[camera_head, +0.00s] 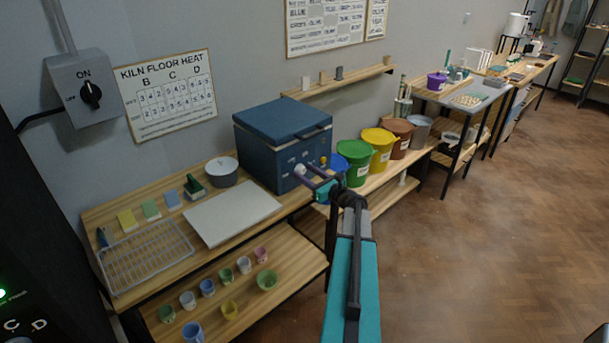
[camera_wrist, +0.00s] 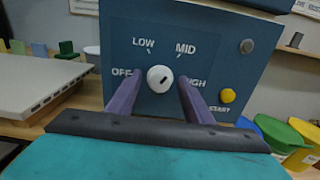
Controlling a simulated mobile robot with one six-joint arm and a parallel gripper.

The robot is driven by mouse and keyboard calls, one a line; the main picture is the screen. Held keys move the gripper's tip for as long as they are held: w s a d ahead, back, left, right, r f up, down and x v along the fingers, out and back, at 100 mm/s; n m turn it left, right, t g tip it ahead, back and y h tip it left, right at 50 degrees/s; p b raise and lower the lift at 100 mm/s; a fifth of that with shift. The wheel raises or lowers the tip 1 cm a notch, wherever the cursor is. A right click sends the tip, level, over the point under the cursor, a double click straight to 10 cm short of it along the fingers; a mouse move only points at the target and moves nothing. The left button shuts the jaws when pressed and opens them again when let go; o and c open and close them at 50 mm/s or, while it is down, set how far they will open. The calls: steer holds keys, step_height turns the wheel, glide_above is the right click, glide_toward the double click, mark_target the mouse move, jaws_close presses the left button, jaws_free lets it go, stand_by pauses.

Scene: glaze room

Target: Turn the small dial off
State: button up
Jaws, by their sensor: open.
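The small dial (camera_wrist: 160,79) is a round white knob on the front of a blue box (camera_wrist: 205,42), with OFF, LOW, MID and HIGH printed around it. A short slanted dark mark shows right of the knob's middle; I cannot tell for certain which setting it points to. My gripper (camera_wrist: 161,84) is open, its purple fingers left and right of the knob; contact is unclear. The left finger is close to OFF and the right one covers the start of HIGH. In the head view the white dial (camera_head: 299,170) shows at the tip of my gripper (camera_head: 312,178).
A yellow START button (camera_wrist: 227,96) sits right of the dial. A pale slab (camera_head: 230,212) and a wire rack (camera_head: 146,256) lie left of the blue box. Lidded buckets, one green (camera_head: 352,164), stand to its right. A grey wall switch (camera_head: 84,88) is farther left.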

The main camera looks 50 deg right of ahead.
steer(key=c, duration=1)
steer(key=shift+a+f, duration=0.15)
steer(key=shift+c, duration=0.2)
